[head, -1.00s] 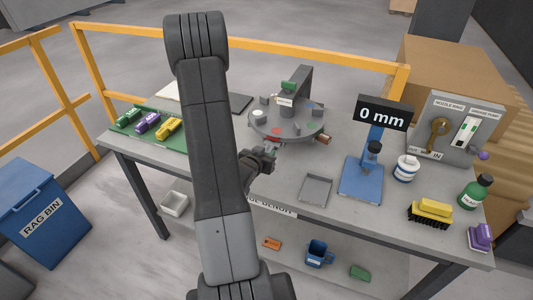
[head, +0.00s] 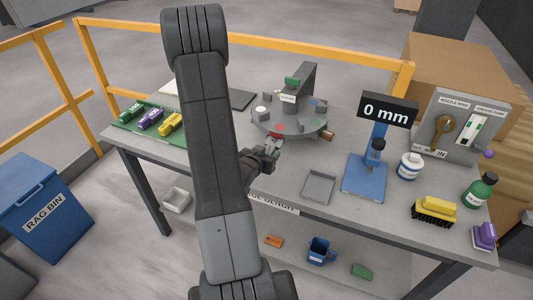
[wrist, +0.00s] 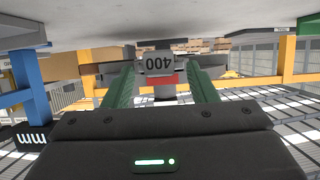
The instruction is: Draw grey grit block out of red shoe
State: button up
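A grey grit block (wrist: 159,63) marked 400, its label upside down, is centred in the wrist view. A red band, which I take for the red shoe (wrist: 164,79), shows directly against the block. My gripper (wrist: 160,72) has two green fingers, one on each side of the block, with a narrow gap visible on both sides. In the head view my gripper (head: 271,154) is at the near edge of the round turntable (head: 290,132), close to a small red part there. The arm partly hides this area, and the block is too small to make out clearly.
The turntable carries several small pieces under a grey overhead arm (head: 305,88). Right of it are a grey tray (head: 319,187), a blue gauge stand (head: 366,175) reading 0 mm and a white jar (head: 409,167). Several coloured blocks lie on a green mat (head: 134,128) at left.

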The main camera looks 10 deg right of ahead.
jog(key=shift+s, duration=0.1)
jog(key=b+v, duration=0.1)
jog(key=v, duration=1.2)
jog(key=shift+s+a+r+b, duration=0.15)
jog(key=shift+s+r+b, duration=0.05)
jog(key=shift+b, duration=0.15)
jog(key=shift+f, duration=0.1)
jog(key=p+x, duration=0.1)
jog(key=x, duration=1.2)
jog(key=shift+w+f+p, duration=0.1)
jog(key=shift+w+p, duration=0.15)
jog(key=shift+p, duration=0.1)
jog(key=shift+w+d, duration=0.25)
jog(key=shift+d, duration=0.05)
